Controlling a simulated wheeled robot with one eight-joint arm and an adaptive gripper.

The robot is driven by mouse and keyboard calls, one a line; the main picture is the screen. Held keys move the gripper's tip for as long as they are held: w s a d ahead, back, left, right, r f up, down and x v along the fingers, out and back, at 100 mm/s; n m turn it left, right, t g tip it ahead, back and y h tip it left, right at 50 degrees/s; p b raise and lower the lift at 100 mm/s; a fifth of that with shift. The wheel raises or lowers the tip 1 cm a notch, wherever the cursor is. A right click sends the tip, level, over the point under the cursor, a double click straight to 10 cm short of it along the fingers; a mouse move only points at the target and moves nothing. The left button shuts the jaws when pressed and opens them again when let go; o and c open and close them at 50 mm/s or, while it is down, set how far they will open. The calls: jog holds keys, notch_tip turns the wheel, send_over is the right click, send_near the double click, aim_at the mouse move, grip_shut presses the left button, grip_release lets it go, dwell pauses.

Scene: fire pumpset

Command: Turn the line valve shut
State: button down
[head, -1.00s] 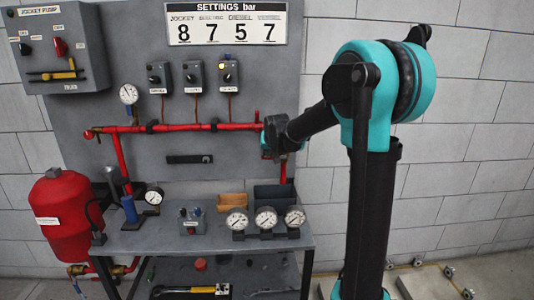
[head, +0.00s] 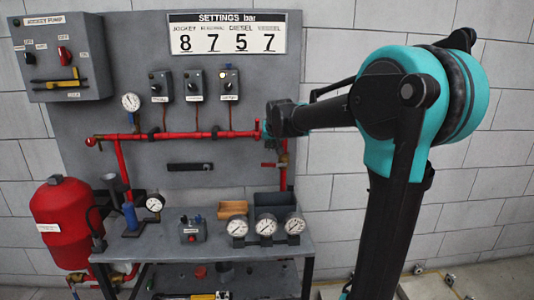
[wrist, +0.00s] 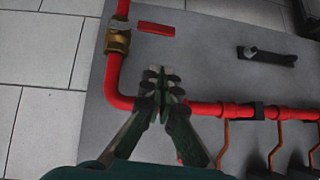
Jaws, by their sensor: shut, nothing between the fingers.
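The line valve (head: 283,160) is a brass body on the red vertical pipe at the panel's right side. Its red lever (head: 268,165) points left, crosswise to the pipe. In the wrist view the brass valve (wrist: 118,40) is at the upper left, and the red lever (wrist: 157,29) lies crosswise beside it. My gripper (wrist: 163,78) is shut and empty, in front of the grey panel near the pipe elbow. Its tips are apart from the lever in the picture. In the head view its fingers are mostly hidden by my wrist, above the valve.
A red horizontal pipe (head: 190,135) runs across the grey panel (head: 140,90). A black bar handle (head: 189,167) is lower on the panel. A bench with gauges (head: 266,226) stands below, and a red tank (head: 62,220) is at left. Bare wall is at right.

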jog(key=v, duration=0.4)
send_over(267, 164)
jog(key=s, duration=0.2)
notch_tip(267, 164, down, 6)
jog(key=shift+w+d+f, duration=0.1)
jog(key=shift+d+f, duration=0.05)
jog(key=shift+f, duration=0.95)
jog(key=shift+w+d+f, duration=0.1)
jog(key=shift+d+f, duration=0.05)
jog(key=shift+f, duration=0.9)
jog(key=shift+a+f, duration=0.15)
jog(key=shift+f, duration=0.55)
